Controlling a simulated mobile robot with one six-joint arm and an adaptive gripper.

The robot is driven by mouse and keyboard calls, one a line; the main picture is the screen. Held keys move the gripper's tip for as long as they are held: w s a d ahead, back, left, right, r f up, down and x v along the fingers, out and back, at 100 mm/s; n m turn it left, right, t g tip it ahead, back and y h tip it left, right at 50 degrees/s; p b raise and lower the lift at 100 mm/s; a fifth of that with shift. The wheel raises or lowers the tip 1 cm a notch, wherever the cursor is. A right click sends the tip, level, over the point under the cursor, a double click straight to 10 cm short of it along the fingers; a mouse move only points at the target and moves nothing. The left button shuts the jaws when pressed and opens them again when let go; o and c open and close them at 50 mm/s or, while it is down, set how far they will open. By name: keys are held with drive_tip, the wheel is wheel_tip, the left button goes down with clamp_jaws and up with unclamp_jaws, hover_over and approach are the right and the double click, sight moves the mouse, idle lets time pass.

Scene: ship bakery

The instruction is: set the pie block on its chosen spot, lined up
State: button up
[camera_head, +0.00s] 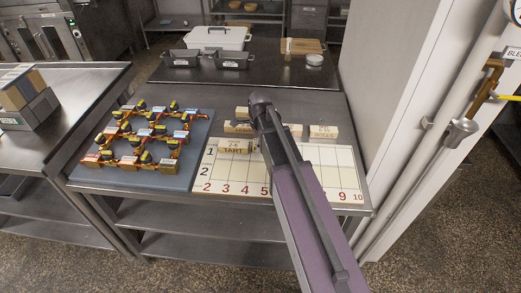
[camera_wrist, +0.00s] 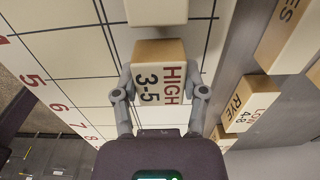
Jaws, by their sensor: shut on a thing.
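In the wrist view my gripper (camera_wrist: 161,88) is shut on a tan block with a white face marked HIGH 3-5 (camera_wrist: 150,86), one finger on each side. The word pie does not show on its visible faces, and I cannot tell whether it touches the board. The white numbered grid board (camera_wrist: 72,45) lies under it, and it also shows in the head view (camera_head: 325,154). A block marked TART 2-4 (camera_head: 237,147) sits on the board's left part. In the head view my arm hides the board's middle and most of my gripper.
More tan blocks stand behind the board, one marked RYE LOW 4-8 (camera_wrist: 250,104). A grey-blue mat (camera_head: 180,184) with a labelled orange rack (camera_head: 148,136) lies to the left. The board's right columns look clear.

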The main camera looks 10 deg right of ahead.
drive_tip(key=shift+f+b, duration=0.4)
drive_tip(key=shift+f, duration=0.35)
drive_tip(key=shift+f, duration=0.25)
drive_tip(key=o, duration=1.1)
drive_tip(key=shift+r, duration=0.1)
drive_tip(key=shift+r, duration=0.1)
wheel_tip(320, 180, up, 12)
drive_tip(key=p, duration=1.2)
